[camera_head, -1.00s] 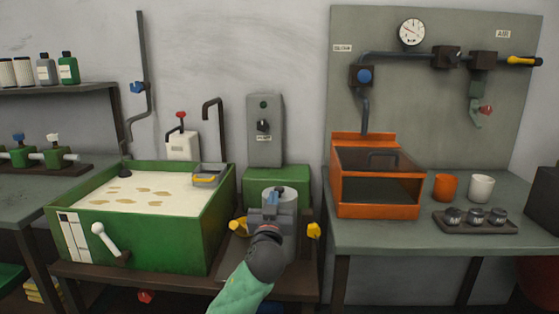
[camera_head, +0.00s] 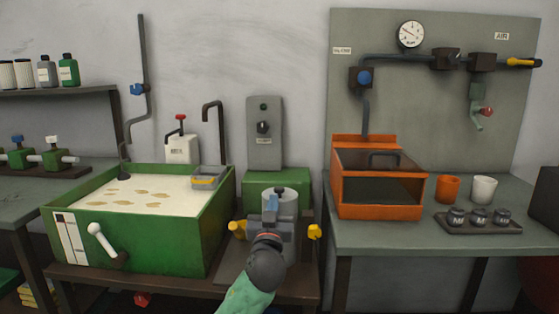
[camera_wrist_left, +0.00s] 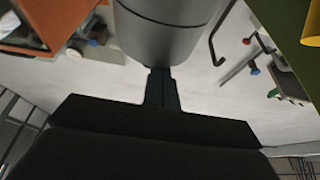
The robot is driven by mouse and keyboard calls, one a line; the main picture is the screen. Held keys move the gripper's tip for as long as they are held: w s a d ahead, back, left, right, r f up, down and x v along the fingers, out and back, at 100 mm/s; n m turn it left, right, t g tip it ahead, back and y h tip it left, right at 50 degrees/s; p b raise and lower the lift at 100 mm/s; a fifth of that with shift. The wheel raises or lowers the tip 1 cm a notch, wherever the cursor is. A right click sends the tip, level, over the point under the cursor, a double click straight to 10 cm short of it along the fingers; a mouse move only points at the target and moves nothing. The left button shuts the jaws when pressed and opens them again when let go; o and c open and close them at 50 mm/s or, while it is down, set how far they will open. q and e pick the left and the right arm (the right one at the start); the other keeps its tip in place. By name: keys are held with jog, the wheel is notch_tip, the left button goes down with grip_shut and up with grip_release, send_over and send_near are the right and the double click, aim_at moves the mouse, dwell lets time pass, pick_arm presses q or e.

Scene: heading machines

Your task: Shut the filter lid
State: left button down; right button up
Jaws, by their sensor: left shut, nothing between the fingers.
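The filter is a grey cylindrical housing (camera_head: 288,207) on the dark bench, in front of a green block. A small dark part shows at its top; I cannot tell how far the lid stands open. My left gripper (camera_head: 271,203) is shut and empty, in front of the housing, hiding its lower front. In the left wrist view, the closed fingertips (camera_wrist_left: 160,72) are at the edge of a large grey cylinder (camera_wrist_left: 165,30); I cannot tell whether they touch it. My right gripper is not in view.
Yellow knobs (camera_head: 237,229) and (camera_head: 314,231) flank the housing. A green tank (camera_head: 150,245) with a white handle stands close on the left. An orange open-front box (camera_head: 378,212) stands on the right bench. A grey control box (camera_head: 264,130) is behind.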

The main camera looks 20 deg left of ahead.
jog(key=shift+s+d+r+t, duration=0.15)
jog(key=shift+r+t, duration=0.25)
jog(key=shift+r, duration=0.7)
